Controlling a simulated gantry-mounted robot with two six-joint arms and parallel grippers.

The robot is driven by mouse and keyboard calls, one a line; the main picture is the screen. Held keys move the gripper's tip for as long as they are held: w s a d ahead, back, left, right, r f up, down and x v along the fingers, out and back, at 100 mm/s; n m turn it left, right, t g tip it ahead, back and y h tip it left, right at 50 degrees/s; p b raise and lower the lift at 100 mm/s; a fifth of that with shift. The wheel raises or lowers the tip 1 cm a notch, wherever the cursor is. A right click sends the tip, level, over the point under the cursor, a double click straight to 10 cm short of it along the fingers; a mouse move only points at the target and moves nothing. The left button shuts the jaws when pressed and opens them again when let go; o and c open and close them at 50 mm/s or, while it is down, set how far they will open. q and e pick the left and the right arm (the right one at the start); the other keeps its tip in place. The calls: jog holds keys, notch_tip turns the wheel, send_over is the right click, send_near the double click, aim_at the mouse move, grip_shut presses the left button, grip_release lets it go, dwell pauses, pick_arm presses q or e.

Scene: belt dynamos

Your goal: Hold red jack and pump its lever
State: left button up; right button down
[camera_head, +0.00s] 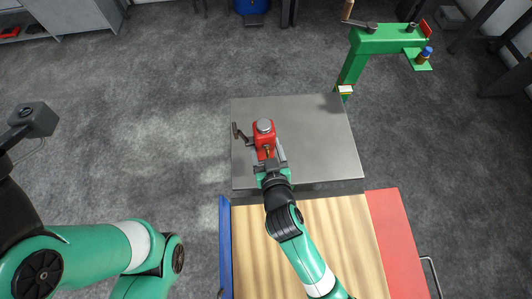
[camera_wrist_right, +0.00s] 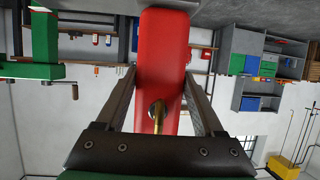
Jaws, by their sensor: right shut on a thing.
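The red jack (camera_head: 265,141) stands upright on the grey metal plate, with a round grey cap on top. Its dark lever (camera_head: 241,134) sticks out to the left with a knob at the end. My right gripper (camera_head: 269,161) is at the jack's near side, shut on its red body. In the right wrist view the red body (camera_wrist_right: 164,65) fills the space between the two fingers (camera_wrist_right: 158,105), and a brass-coloured pin pokes from it. The lever does not show clearly there. My left arm is at the left of the head view; its gripper fingers are not in view.
The grey plate (camera_head: 315,140) is mostly bare right of the jack. A wooden top (camera_head: 330,225) lies nearer, with a blue strip at left and a red panel (camera_head: 395,240) at right. A green crane-like stand (camera_head: 385,42) rises behind the plate's right corner.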

jog(key=w+f+b, duration=0.1)
jog(key=w+b, duration=0.1)
jog(key=w+f+b, duration=0.2)
jog(key=shift+w+d+f+b, duration=0.1)
jog(key=shift+w+f+b, duration=0.2)
jog(key=w+f+b, duration=0.1)
jog(key=w+b, duration=0.1)
jog(key=w+f+b, duration=0.2)
jog(key=b, duration=0.1)
jog(key=shift+w+d+f, duration=0.1)
jog(key=shift+w, duration=0.05)
jog(key=shift+f, duration=0.1)
jog(key=shift+f+b, duration=0.35)
jog(key=shift+f, duration=0.05)
jog(key=shift+f, duration=0.15)
dwell(0.7)
dwell(0.5)
jog(key=shift+f, duration=0.35)
